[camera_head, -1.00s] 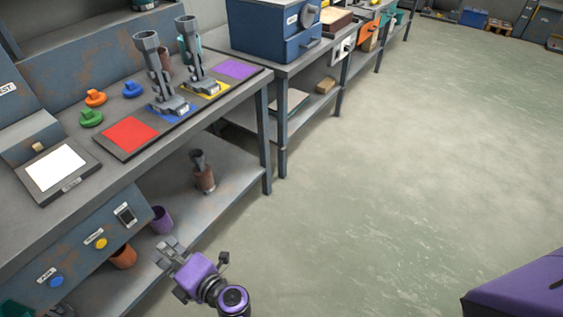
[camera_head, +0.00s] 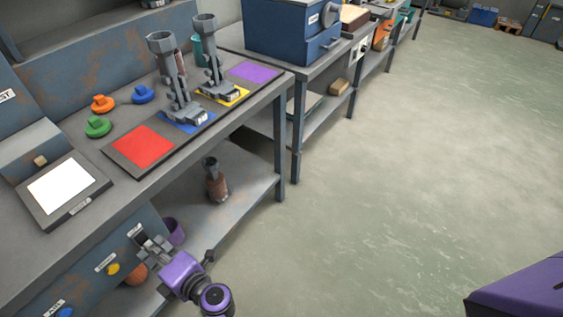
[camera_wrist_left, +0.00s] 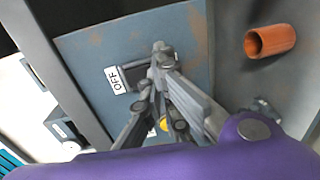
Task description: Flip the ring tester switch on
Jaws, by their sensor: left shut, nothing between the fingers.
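The ring tester switch is a small dark rocker (camera_head: 141,237) on the blue-grey front panel under the bench top, partly covered by my gripper in the head view. In the left wrist view the dark switch (camera_wrist_left: 133,73) sits beside a white label reading OFF (camera_wrist_left: 118,79). My left gripper (camera_head: 150,243) is shut and empty, with its fingertips right at the switch. In the left wrist view its closed tips (camera_wrist_left: 161,52) overlap the switch's edge. I cannot tell whether they touch it. My right gripper is not in view.
A yellow button (camera_head: 113,269) and a blue button (camera_head: 65,312) are on the same panel. A white-screened tester (camera_head: 58,187) stands on the bench above. On the lower shelf are a purple cup (camera_head: 174,231) and an orange cup (camera_wrist_left: 270,40).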

